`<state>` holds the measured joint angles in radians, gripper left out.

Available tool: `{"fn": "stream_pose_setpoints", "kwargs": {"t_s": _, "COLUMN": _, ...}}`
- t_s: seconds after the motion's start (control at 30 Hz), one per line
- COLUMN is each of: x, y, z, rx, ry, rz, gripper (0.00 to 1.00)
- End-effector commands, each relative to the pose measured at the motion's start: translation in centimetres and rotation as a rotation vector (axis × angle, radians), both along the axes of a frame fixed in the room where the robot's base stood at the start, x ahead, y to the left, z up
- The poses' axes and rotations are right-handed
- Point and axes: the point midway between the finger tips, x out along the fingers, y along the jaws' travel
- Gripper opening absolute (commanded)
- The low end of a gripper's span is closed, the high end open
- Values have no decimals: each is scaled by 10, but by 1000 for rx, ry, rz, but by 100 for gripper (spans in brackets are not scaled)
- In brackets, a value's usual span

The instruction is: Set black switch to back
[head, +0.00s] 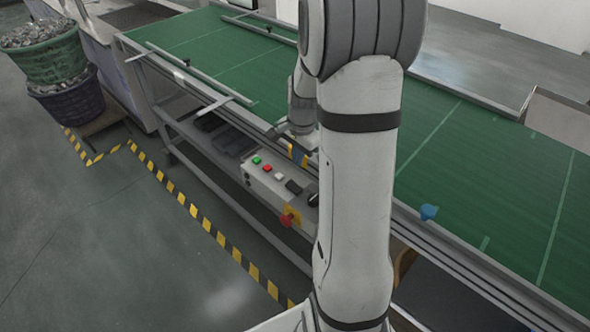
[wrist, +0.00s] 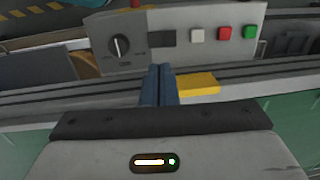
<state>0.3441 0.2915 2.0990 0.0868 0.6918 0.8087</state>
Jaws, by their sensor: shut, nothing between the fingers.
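The black switch (wrist: 119,46) is a round rotary knob with a pale pointer line, near the left end of a grey control panel (wrist: 180,20) in the wrist view. Its pointer stands close to upright in that picture. In the head view the black switch (head: 313,199) shows beside my arm, partly hidden. My gripper (wrist: 160,68) has blue fingers, closed together and empty. The fingertips are below and right of the switch in the wrist view, apart from it. In the head view my gripper (head: 293,150) is mostly hidden behind my arm, near the panel's conveyor side.
The panel also carries a dark display (wrist: 162,38), a white button (wrist: 197,35), a red button (wrist: 225,33), a green button (wrist: 250,32) and a red emergency stop (head: 289,219). A yellow block (wrist: 197,84) lies right of my fingers. The green conveyor (head: 450,160) runs alongside.

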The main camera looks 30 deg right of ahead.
Motion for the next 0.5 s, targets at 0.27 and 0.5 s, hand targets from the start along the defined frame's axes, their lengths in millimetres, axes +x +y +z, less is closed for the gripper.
{"fn": "stream_pose_setpoints", "kwargs": {"t_s": 0.27, "x": -4, "y": -2, "z": 32, "rx": -1, "ry": -1, "rz": -1, "gripper": 0}}
{"fn": "stream_pose_setpoints", "kwargs": {"t_s": 0.5, "x": -5, "y": -1, "z": 34, "rx": 1, "ry": 1, "rz": -1, "gripper": 0}}
